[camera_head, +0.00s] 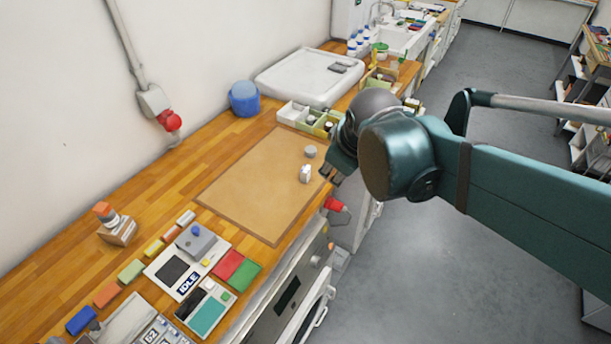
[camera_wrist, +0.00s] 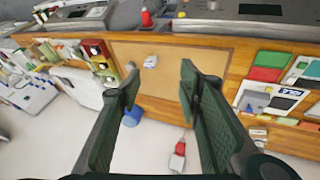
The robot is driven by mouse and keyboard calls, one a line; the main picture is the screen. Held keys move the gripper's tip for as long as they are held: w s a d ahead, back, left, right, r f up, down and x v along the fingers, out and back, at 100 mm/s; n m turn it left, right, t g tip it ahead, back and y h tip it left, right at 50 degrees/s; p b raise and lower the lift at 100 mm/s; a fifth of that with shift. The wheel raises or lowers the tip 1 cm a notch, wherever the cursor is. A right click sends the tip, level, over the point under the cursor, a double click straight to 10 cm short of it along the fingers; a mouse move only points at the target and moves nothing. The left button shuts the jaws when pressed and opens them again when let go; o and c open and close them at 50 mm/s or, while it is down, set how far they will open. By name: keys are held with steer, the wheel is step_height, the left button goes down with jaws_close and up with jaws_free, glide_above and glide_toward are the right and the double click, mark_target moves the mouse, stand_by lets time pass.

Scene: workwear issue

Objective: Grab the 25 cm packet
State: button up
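A small white packet-like item (camera_head: 305,174) lies near the front right part of the brown mat (camera_head: 250,190); it also shows in the wrist view (camera_wrist: 151,61). I cannot read any size on it, so I cannot tell whether it is the 25 cm packet. A grey round item (camera_head: 310,152) sits just behind it on the mat. My gripper (camera_head: 332,174) is above the right front edge of the mat, to the right of the white item. In the wrist view my gripper (camera_wrist: 159,82) is open, with nothing between its fingers.
Divided bins (camera_head: 310,120) and a blue tub (camera_head: 244,97) stand behind the mat. A grey device marked IDLE (camera_head: 187,262), red and green pads (camera_head: 238,270) and coloured blocks are at the left. A red fitting (camera_head: 335,204) sticks out at the bench front. The mat is mostly clear.

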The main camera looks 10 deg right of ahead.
steer(key=w+f+n, duration=0.3)
steer(key=w+n, duration=0.2)
steer(key=w, duration=0.3)
steer(key=n+g+h+b, duration=0.2)
steer(key=n+g+b, duration=0.1)
steer(key=n, duration=1.3)
glide_above(305, 170)
steer(key=s+a, duration=0.1)
steer(key=f, duration=2.1)
steer(key=shift+s+a+f, duration=0.2)
steer(key=shift+f, duration=0.15)
steer(key=shift+w+d+f+t, duration=0.15)
steer(key=shift+w+f, duration=0.05)
steer(key=shift+f, duration=0.4)
steer(key=shift+w+d+f+t, duration=0.15)
steer(key=shift+w+f, duration=0.05)
steer(key=shift+f, duration=0.4)
steer(key=shift+x, duration=2.6)
